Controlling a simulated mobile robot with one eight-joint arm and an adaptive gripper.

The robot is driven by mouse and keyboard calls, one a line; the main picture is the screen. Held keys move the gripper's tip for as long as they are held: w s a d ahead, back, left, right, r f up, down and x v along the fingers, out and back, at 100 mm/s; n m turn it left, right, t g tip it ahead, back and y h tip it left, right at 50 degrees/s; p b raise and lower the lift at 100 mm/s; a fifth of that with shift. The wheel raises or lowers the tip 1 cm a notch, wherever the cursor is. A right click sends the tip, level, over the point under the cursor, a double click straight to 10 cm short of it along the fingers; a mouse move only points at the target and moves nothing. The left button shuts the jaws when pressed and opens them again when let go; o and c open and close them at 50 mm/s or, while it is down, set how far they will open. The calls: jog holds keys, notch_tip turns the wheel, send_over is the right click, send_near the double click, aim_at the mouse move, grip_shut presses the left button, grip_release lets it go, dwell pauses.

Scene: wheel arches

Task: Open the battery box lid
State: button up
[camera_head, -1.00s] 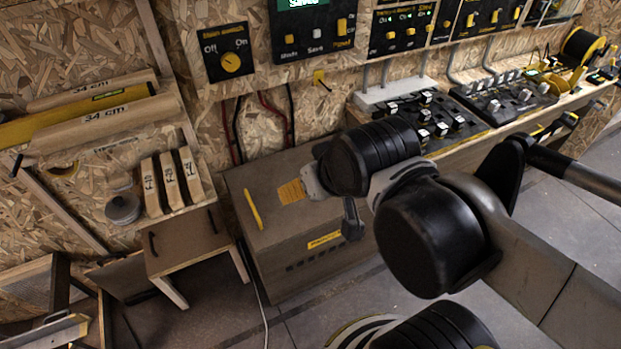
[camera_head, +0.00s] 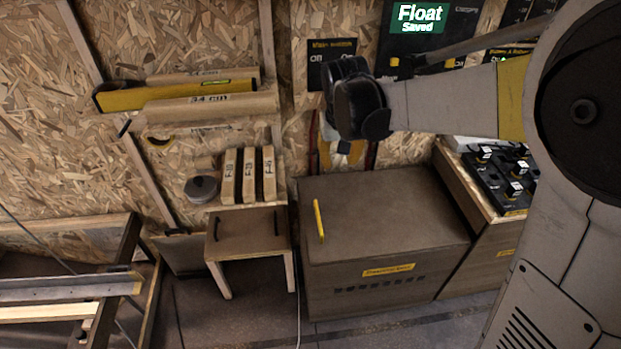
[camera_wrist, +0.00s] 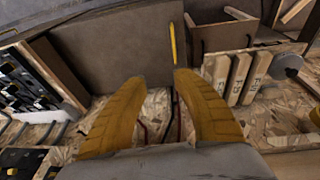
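The battery box (camera_head: 385,285) is a brown chest on the floor against the wall, with a yellow label on its front. Its flat lid (camera_head: 400,205) is down. A yellow bar handle (camera_head: 319,220) lies on the lid's left part. In the wrist view the handle (camera_wrist: 173,43) shows beyond the fingertips, and the lid (camera_wrist: 110,45) fills the upper middle. My gripper (camera_head: 340,155) is behind and above the box near the wall, partly hidden by my wrist. In the wrist view my gripper (camera_wrist: 160,80) has two yellow fingers spread apart with nothing between them.
A small brown table (camera_head: 248,232) stands left of the box, below a shelf with wooden blocks (camera_head: 248,178). A control bench (camera_head: 500,180) adjoins on the right. Cables and a switch panel (camera_head: 333,60) are on the wall behind my gripper. Floor in front is partly clear.

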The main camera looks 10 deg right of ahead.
jog(key=w+a+f+g, duration=0.1)
jog(key=w+a+f, duration=0.1)
jog(key=w+f, duration=0.5)
jog(key=g+h+b, duration=0.1)
jog(key=g+b, duration=0.1)
send_near(319, 221)
jog(key=f+b, duration=0.1)
jog(key=f, duration=0.1)
jog(key=f+b, duration=0.1)
jog(key=f, duration=0.2)
jog(key=d+f+b, duration=0.1)
jog(key=f, duration=0.2)
jog(key=shift+d+f+b, duration=0.1)
jog(key=shift+b, duration=0.25)
jog(key=shift+d+f, duration=0.1)
jog(key=shift+f, duration=0.45)
grip_shut()
